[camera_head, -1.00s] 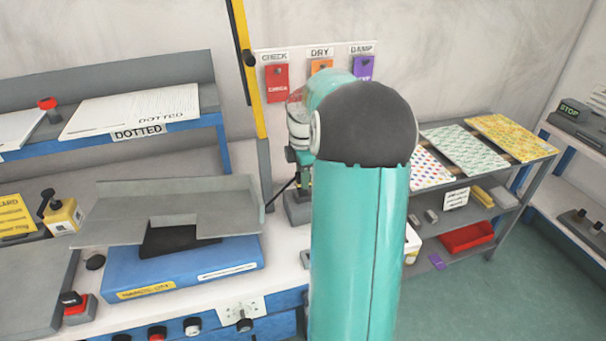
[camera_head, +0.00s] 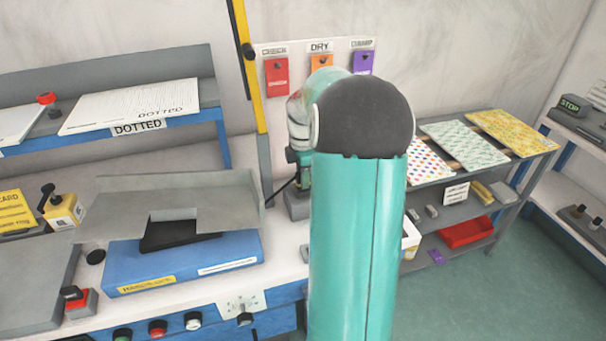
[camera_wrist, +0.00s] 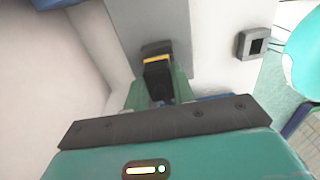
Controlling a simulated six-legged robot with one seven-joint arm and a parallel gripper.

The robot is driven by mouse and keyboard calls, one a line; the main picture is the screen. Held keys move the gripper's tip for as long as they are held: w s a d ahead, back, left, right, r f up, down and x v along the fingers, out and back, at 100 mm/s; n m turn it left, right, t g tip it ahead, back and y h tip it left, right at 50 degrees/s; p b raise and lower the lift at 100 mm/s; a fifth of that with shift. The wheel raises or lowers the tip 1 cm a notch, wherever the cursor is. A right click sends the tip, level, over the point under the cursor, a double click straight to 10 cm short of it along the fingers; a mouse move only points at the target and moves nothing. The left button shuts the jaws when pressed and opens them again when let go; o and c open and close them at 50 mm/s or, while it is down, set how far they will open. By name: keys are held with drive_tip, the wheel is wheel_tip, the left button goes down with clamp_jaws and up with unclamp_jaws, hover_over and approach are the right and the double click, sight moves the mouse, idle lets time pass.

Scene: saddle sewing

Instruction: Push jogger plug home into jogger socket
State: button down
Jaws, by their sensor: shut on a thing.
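In the wrist view my gripper (camera_wrist: 159,92) has its two green fingers on either side of a black block with a yellow band (camera_wrist: 158,74), which looks like the jogger plug. The fingers are shut on it. The block's far end is against or just in front of a dark part on a grey surface; I cannot tell whether it is seated. A grey box with a dark square opening (camera_wrist: 252,44) is to the right, apart from the plug; I cannot tell whether it is the jogger socket.
In the head view, a blue base (camera_head: 185,262) carrying a grey tray (camera_head: 150,190) stands on the white bench. A row of buttons (camera_head: 158,328) lines the bench front. A rack with patterned sheets (camera_head: 462,144) and a red bin (camera_head: 466,232) stands right. The green floor there is clear.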

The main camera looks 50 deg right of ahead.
drive_tip(key=shift+f, duration=0.15)
drive_tip(key=c, duration=1.1)
unclamp_jaws()
wheel_tip(320, 180, up, 14)
drive_tip(key=shift+f, duration=0.1)
